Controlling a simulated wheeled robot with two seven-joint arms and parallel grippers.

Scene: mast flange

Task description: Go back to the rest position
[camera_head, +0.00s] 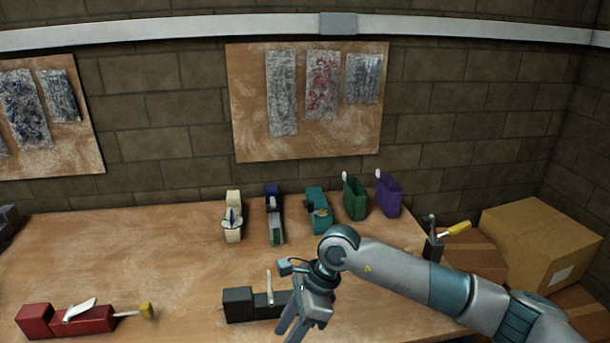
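My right arm comes in from the right over the workbench (180,265). Its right gripper (294,328) points down and to the left, near the front middle of the bench. The fingers show at the lower edge of the view with a narrow gap between them, and I cannot tell for sure whether they are open or shut. I see nothing held between them. A black tool holder (240,304) with a light-handled tool stands just left of the gripper, partly hidden behind it. My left gripper is not in view.
A red block holder (38,320) with a yellow-tipped tool lies at the front left. Cream (233,222), blue (274,218), teal (318,212), green (355,200) and purple (388,197) items line the back. A cardboard box (540,243) stands right. The middle left is clear.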

